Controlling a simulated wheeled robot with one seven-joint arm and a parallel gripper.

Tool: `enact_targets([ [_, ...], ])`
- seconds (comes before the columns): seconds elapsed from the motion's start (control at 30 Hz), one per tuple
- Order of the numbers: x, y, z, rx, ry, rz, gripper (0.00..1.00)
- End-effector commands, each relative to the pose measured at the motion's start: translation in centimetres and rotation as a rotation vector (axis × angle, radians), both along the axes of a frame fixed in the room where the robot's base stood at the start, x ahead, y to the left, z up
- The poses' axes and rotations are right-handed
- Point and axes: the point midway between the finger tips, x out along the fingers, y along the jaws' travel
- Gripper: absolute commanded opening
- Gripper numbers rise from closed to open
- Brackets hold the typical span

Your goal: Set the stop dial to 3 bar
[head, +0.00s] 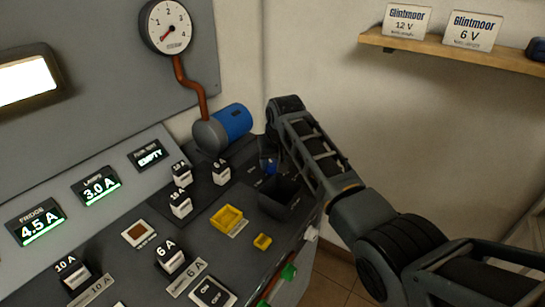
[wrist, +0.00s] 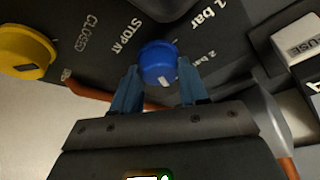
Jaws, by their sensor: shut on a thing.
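The stop dial is a round blue knob (wrist: 158,62) with a short white mark on its lower right part in the wrist view. My gripper (wrist: 160,88) has one blue finger on each side of it and is shut on it. In the head view the dial (head: 270,166) shows as a small blue spot under my gripper (head: 269,158) on the dark panel. The words "STOP AT" and bar labels are printed around it. A "2 bar" label is readable to its right; the 3 bar label cannot be made out, and my fingers hide part of the panel.
A pressure gauge (head: 166,27) hangs on the wall, its needle low. A copper pipe (head: 190,85) runs down to a blue-ended pump (head: 232,121). A yellow knob (wrist: 24,52) sits left of the dial in the wrist view. Several fuses and yellow sockets stand on the panel.

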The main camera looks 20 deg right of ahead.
Motion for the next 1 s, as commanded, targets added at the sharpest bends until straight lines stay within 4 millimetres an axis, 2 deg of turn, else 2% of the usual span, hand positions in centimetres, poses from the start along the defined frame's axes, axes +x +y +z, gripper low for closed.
enact_targets([
  [0.67, 0.04, 0.04, 0.04, 0.001, -0.001, -0.06, 0.13],
  [0.7, 0.04, 0.04, 0.04, 0.001, -0.001, -0.059, 0.46],
  [0.93, 0.03, 0.03, 0.03, 0.001, 0.0, -0.059, 0.68],
  [1.0, 0.02, 0.03, 0.02, 0.0, 0.0, -0.06, 0.69],
])
